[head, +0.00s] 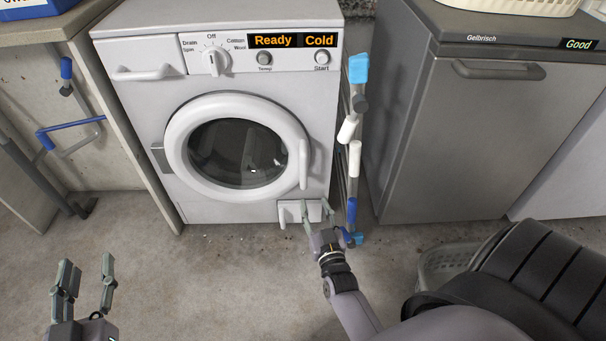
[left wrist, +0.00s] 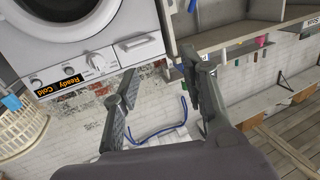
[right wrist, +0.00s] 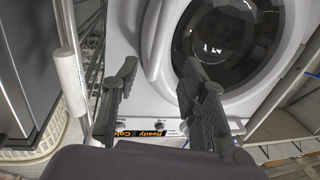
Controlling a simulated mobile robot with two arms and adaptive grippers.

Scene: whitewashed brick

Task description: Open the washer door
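The white washer (head: 268,62) has a round door (head: 178,140) with a dark glass window, and the door looks shut. A vertical white handle (head: 303,163) sits on the right side of the door ring. My right gripper (head: 318,212) is open and empty, low in front of the washer below the handle. In the right wrist view its fingers (right wrist: 150,90) are spread, with the door ring (right wrist: 290,75) beyond them. My left gripper (head: 87,283) is open and empty, over the floor at lower left. The washer also shows in the left wrist view (left wrist: 120,32).
A folded rack with white and blue parts (head: 354,150) stands close to the washer's right side. A grey dishwasher-like appliance (head: 460,140) is further right. The floor (head: 200,285) in front of the washer is clear.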

